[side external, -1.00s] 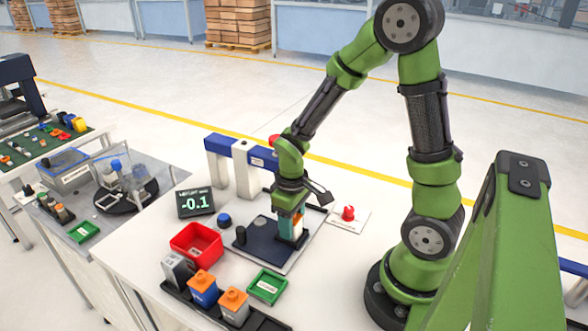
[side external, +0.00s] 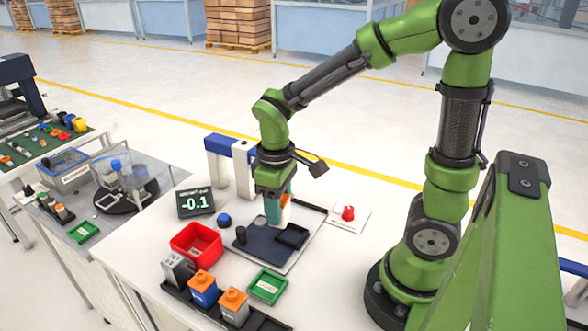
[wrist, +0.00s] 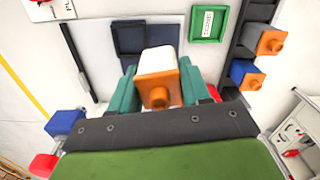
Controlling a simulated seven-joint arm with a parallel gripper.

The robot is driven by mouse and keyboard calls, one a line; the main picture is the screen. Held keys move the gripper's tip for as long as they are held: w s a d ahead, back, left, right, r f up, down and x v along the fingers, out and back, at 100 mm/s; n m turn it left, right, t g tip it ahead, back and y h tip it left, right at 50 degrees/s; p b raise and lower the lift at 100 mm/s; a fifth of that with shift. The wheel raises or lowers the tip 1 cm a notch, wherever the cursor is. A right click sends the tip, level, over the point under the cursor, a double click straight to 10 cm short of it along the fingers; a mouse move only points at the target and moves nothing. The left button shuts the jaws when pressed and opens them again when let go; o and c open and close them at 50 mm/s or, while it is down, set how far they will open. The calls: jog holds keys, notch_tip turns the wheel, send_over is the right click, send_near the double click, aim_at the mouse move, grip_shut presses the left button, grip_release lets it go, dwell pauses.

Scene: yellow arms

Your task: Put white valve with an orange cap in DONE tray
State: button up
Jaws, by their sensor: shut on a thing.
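My gripper (side external: 277,222) is shut on a white valve with an orange cap. It holds the valve (side external: 287,214) above the dark test plate, clear of the plate's square socket. In the wrist view the valve's white body (wrist: 160,59) and orange cap (wrist: 158,92) show between the teal fingers (wrist: 158,85). In the side view the fingers hide much of it. The green DONE tray (side external: 267,298) lies on the white table in front of the plate. It looks empty, and it also shows in the wrist view (wrist: 192,24).
The dark plate (side external: 262,247) has a black knob and an empty socket. A red bin (side external: 196,259) stands at its left. A white-and-blue frame (side external: 216,171) stands behind. A red button (side external: 348,213) is at right.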

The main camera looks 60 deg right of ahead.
jog(key=s+a+f, duration=0.2)
jog(key=a, duration=0.6)
jog(key=m, duration=0.2)
send_over(267, 287)
notch_tip(267, 287, down, 8)
jog(key=shift+f, duration=0.1)
jog(key=o, duration=1.1)
jog(key=shift+f, duration=0.1)
